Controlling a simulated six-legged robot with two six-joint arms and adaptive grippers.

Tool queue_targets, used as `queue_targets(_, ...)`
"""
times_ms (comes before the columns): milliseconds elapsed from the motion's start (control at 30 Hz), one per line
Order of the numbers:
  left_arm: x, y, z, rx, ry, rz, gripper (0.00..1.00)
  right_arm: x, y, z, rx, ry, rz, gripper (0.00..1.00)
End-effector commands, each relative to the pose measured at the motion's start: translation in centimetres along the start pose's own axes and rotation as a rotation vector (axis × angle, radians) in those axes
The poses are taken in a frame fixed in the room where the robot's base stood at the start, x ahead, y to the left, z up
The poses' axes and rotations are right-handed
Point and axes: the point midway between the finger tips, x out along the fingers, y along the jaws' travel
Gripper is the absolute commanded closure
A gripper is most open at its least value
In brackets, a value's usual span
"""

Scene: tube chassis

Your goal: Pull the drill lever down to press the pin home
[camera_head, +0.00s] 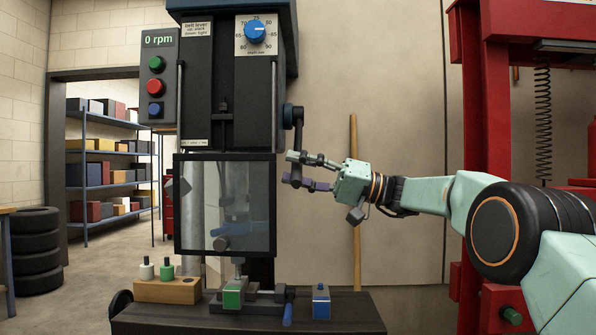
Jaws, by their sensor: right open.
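The drill press (233,75) stands in the middle. Its black lever (298,122) hangs down from a hub on the right side of the drill head. My right gripper (289,168) comes in from the right at the lever's lower end. It is open, with one finger above the other, and the lever's lower part appears between or just beside them; contact cannot be told. A green block (233,294) sits in a vise (265,296) on the drill table (190,318), below a slim metal piece (238,268). I cannot tell whether that is the pin. My left gripper is out of view.
A clear guard (253,210) covers the drill front. A wooden block (168,290) with two knobbed pieces and a blue block (320,302) stand on the table. A red frame (485,130) stands at right. A control box (158,80) reads 0 rpm.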

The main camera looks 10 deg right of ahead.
Motion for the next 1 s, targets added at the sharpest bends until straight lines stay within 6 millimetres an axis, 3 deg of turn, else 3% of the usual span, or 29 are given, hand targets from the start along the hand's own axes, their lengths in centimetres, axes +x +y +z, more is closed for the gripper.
queue_targets(600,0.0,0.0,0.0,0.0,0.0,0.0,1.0,-10.4,0.1,0.0,0.0,0.001,0.002,0.57)
queue_targets(1000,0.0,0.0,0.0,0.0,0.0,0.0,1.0,-11.6,0.0,0.0,0.0,-0.001,0.002,0.57)
